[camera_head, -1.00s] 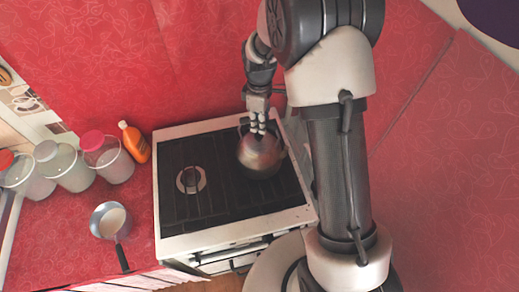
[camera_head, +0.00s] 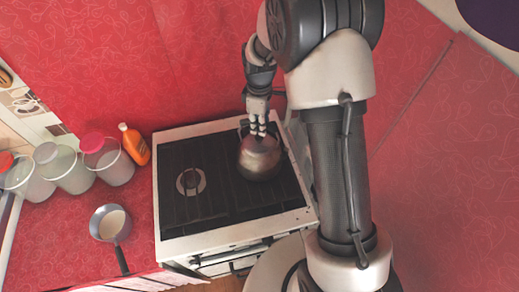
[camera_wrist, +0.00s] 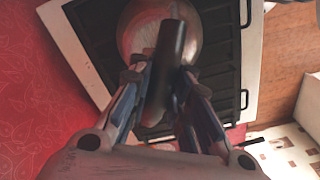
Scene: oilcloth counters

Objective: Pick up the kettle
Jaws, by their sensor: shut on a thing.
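The kettle (camera_head: 259,160) is a round, shiny brownish metal vessel over the right side of the stove top in the head view. My gripper (camera_head: 258,130) reaches it from above and is shut on its handle. In the wrist view, the dark handle (camera_wrist: 170,60) lies between the two fingers of my gripper (camera_wrist: 163,85), with the kettle's round body (camera_wrist: 143,22) beyond it. I cannot tell whether the kettle's base touches the stove or hangs just above it.
The stove (camera_head: 205,221) has a bare burner (camera_head: 190,181) on its left. A saucepan (camera_head: 110,223), several jars such as one with a pink lid (camera_head: 112,163), and an orange bottle (camera_head: 134,145) stand on the red counter (camera_head: 45,232) to the left. A red wall rises behind.

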